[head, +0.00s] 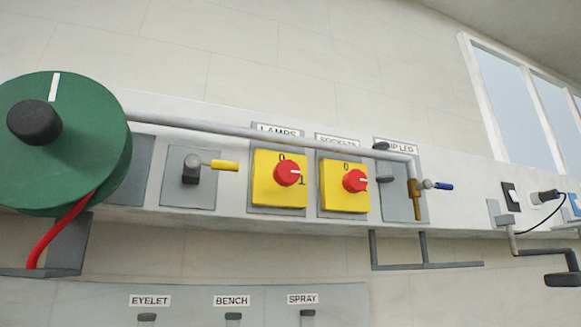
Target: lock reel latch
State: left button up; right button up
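A green reel (90,130) is at the far left, cut by the picture's edge. It has a black round knob (35,121) on its face, a white mark near its top and a red cord or hose (62,230) running down from it. Right of the reel, a small lever with a yellow grip (224,166) points right from a grey plate (189,195). I cannot tell which part is the reel latch; no part is labelled so. Neither of my grippers shows in the head view.
A grey pipe (250,132) runs from the reel to a brass fitting (416,198) beside a blue-handled lever (442,186). Between them are two yellow boxes with red rotary knobs (287,173) (354,181). A grey bracket (425,265) and a crank (540,254) stick out below right.

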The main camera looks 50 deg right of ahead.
aim_at(192, 162)
jog(key=l+z, duration=0.1)
jog(key=z, duration=0.35)
jog(key=l+z, duration=0.15)
jog(key=z, duration=0.3)
